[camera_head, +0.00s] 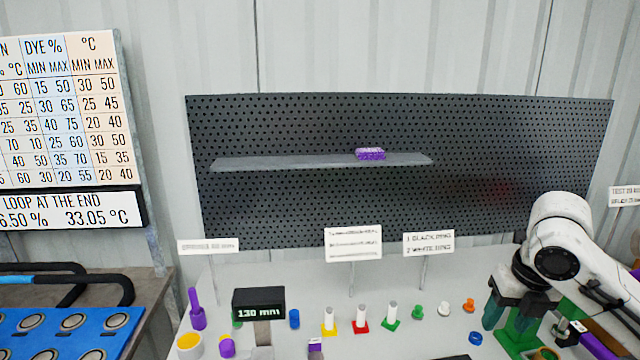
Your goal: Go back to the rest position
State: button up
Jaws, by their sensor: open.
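My gripper (527,320) hangs from my white arm at the right of the picture, pointing down over the right part of the light grey table (420,290). Its two fingers are apart, and I see nothing held between them. A green object (522,332) shows behind and between the fingers; I cannot tell whether they touch it.
Several coloured pegs and stands, such as a purple one (196,312) and a red-based one (361,320), stand along the table. A display reading 130 mm (258,303) stands at front left. Behind is a black pegboard (300,210) with a shelf (300,163) bearing a purple block (370,154).

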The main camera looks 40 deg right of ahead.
jog(key=w+a+f+m+t+y+b, duration=0.25)
jog(key=w+a+m+t, duration=0.2)
jog(key=w+a, duration=0.75)
jog(key=w+a+f+m+y+b, duration=0.1)
jog(key=w+a+f+m+b, duration=0.25)
jog(key=a+f+m, duration=0.55)
jog(key=s+a+f+m+g+b, duration=0.1)
jog(key=s+a+f+m, duration=0.25)
jog(key=f, duration=0.25)
jog(key=s+a+f+m, duration=0.3)
jog(key=a+f, duration=0.2)
jog(key=f, duration=0.1)
jog(key=s+d+f+m+g+h+b, duration=0.2)
jog(key=s+f+m+g, duration=0.2)
jog(key=s+f, duration=0.8)
jog(key=s+m, duration=0.2)
jog(key=s, duration=0.2)
jog(key=shift+d+m+h+b, duration=0.15)
jog(key=shift+m+h+b, duration=0.15)
jog(key=shift+h, duration=0.05)
